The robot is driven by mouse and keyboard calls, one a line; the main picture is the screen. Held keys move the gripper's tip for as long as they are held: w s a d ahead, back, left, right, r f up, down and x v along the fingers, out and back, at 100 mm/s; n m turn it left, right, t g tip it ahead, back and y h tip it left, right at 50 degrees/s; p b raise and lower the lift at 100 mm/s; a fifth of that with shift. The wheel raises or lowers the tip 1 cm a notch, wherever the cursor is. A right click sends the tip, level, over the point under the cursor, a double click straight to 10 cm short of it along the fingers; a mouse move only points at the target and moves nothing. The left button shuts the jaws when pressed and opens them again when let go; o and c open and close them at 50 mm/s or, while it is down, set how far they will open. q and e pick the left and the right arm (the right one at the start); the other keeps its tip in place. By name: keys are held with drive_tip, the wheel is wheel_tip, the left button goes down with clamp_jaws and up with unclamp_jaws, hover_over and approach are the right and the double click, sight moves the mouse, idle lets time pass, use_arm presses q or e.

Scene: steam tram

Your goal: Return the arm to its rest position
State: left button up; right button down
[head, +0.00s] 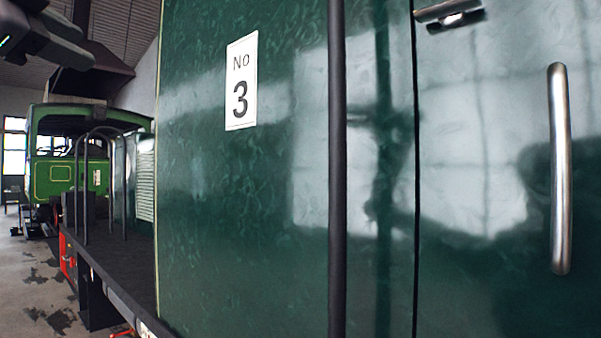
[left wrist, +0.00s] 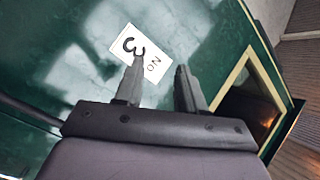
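The gap between fingers and wall is hard to judge. My right gripper is in neither view.
A vertical silver handle (head: 559,170) is on the green door at right. A dark vertical rail (head: 337,170) runs in front of the wall. A dark running board (head: 120,255) leads back towards a green vehicle (head: 60,175).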

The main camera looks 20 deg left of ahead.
use_arm(q)
drive_tip(key=w+f+g, duration=0.2)
drive_tip(key=w+f, duration=1.7)
drive_tip(key=w, duration=0.3)
drive_tip(key=w+d+f+g+h, duration=0.1)
drive_tip(key=w+f, duration=0.1)
drive_tip(key=f, duration=1.3)
drive_tip(key=w+d+f+g+h, duration=0.1)
drive_tip(key=w+f, duration=0.2)
drive_tip(key=f, duration=1.1)
drive_tip(key=s+d+f+m+g+h, duration=0.1)
drive_tip(key=s+f, duration=0.5)
drive_tip(key=f, duration=0.3)
drive_tip(key=s+d+f+m+g+h, duration=0.15)
drive_tip(key=s+f, duration=0.35)
drive_tip(key=f, duration=0.5)
drive_tip(key=s+d+f+h, duration=0.1)
drive_tip(key=s+f, duration=0.5)
drive_tip(key=f, duration=0.3)
drive_tip(key=s+d+f+g, duration=0.25)
drive_tip(key=s+f, duration=0.35)
drive_tip(key=s, duration=0.4)
drive_tip(key=s+d+f+n+t+h+p, duration=0.1)
drive_tip(key=d+n, duration=0.7)
drive_tip(key=d, duration=0.9)
drive_tip(key=shift+s+f+t+h, duration=0.35)
drive_tip(key=shift+s+f+t, duration=0.1)
drive_tip(key=shift+s+t, duration=0.15)
